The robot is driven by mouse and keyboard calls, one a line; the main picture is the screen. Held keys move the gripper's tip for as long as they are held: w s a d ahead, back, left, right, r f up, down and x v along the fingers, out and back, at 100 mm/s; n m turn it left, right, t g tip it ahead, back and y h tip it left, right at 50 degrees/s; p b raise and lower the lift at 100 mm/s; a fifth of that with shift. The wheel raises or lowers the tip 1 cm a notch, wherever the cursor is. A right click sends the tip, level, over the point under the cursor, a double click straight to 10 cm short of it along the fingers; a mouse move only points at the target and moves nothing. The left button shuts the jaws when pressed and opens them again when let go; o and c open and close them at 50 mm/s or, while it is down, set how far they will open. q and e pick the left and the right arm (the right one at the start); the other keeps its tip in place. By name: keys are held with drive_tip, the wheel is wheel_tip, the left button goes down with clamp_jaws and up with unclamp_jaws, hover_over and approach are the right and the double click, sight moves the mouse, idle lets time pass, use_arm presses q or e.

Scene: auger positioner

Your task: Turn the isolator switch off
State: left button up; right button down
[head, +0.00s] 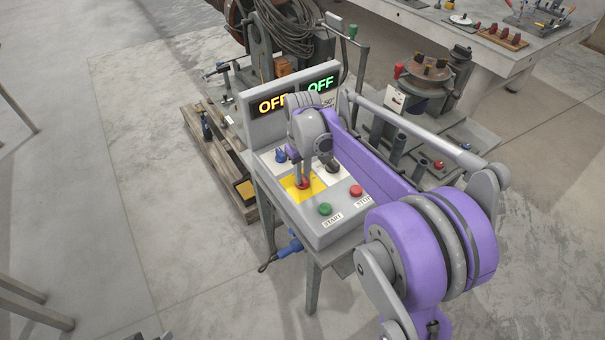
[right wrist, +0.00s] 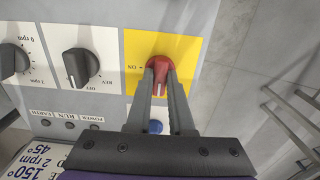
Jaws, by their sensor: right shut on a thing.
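The isolator switch is a red knob on a yellow plate (right wrist: 190,48) of the grey control box (head: 335,232). In the right wrist view the red knob (right wrist: 160,66) sits between the fingertips of my right gripper (right wrist: 161,88), which is shut on it. A pale line on the knob's handle points down in that view, and an ON label is left of the knob. In the head view my right gripper (head: 303,178) reaches down over the yellow plate and largely hides the knob. My left gripper is not in view.
The box has a green button (head: 325,209), a red button (head: 356,191) and other black knobs (right wrist: 80,64). An orange OFF display (head: 272,105) and a green OFF display (head: 320,84) stand behind. A wooden pallet (head: 222,166) lies left. The left floor is mostly clear.

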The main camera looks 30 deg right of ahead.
sight(303, 177)
drive_tip(key=c, duration=0.8)
unclamp_jaws()
wheel_tip(303, 177, up, 11)
drive_tip(key=shift+p, duration=0.3)
drive_tip(key=shift+f, duration=0.1)
drive_tip(key=s+a+f+t, duration=0.1)
drive_tip(key=s+a+f, duration=0.2)
drive_tip(key=s, duration=0.4)
drive_tip(key=s+a+f+t, duration=0.2)
drive_tip(key=s+a+f, duration=0.2)
drive_tip(key=s, duration=0.3)
drive_tip(key=s+a+f+m+t, duration=0.1)
drive_tip(key=s+a+f+t, duration=0.1)
drive_tip(key=s, duration=0.5)
wheel_tip(303, 177, down, 2)
drive_tip(key=shift+a+f+p, duration=0.15)
drive_tip(key=shift+a+p, duration=0.2)
drive_tip(key=shift+a, duration=0.3)
